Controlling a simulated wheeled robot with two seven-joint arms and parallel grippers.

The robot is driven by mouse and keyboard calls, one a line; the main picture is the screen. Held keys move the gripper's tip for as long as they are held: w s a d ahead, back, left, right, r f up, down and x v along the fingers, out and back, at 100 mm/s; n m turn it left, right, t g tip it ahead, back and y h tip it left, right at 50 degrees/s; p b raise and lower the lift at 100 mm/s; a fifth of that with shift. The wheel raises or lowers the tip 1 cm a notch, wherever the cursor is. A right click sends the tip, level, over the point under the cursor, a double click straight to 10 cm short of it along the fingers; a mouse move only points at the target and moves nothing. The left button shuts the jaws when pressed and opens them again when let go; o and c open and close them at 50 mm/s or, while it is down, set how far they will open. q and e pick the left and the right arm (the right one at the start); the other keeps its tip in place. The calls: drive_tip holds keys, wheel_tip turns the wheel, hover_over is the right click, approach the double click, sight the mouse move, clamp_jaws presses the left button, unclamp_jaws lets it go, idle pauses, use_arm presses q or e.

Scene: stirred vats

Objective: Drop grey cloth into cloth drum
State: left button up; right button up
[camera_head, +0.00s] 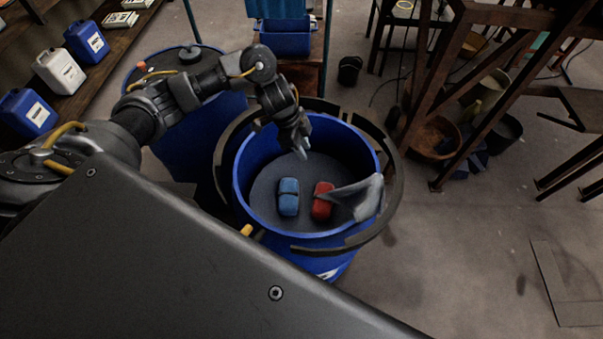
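The grey cloth (366,197) is at the right side of an open blue drum (243,178). It overlaps the drum's right inner wall and rim, with a pointed end reaching inward. I cannot tell whether it rests on the rim or is in the air. Inside the drum lie a blue bundle (288,197) and a red bundle (322,201) on a dark grey surface. The cloth's tip is close to the red bundle. My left gripper (302,152) points down over the far part of the drum, apart from the cloth. Its fingers are too small to read. My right gripper is not in view.
A dark ring (397,172) surrounds the drum's top. Another blue drum (190,125) stands behind left, under my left arm. A shelf with jugs (60,72) is at far left. A dark frame (447,95) stands at right. Floor right of the drum is mostly clear.

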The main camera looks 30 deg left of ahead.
use_arm(q)
drive_tip(key=o, duration=1.3)
drive_tip(key=r+p, duration=0.2)
drive_tip(key=p, duration=0.2)
drive_tip(key=r+y+p, duration=0.1)
drive_tip(key=r+p, duration=0.1)
drive_tip(key=p, duration=0.1)
drive_tip(key=a+r+y+p, duration=0.1)
drive_tip(key=r+p, duration=0.1)
drive_tip(key=p, duration=0.2)
drive_tip(key=shift+s+g+p, duration=0.15)
drive_tip(key=shift+g+p, duration=0.2)
drive_tip(key=shift+g, duration=0.05)
drive_tip(key=shift+s+a+r+p, duration=0.15)
drive_tip(key=shift+a+r, duration=0.15)
drive_tip(key=shift+r, duration=1.45)
drive_tip(key=shift+a+r+p, duration=0.1)
drive_tip(key=shift+a+r, duration=0.15)
drive_tip(key=shift+r, duration=1.55)
drive_tip(key=shift+s+a+r+p, duration=0.15)
drive_tip(key=shift+a+r, duration=0.15)
drive_tip(key=shift+r, duration=1.45)
drive_tip(key=shift+w, duration=0.1)
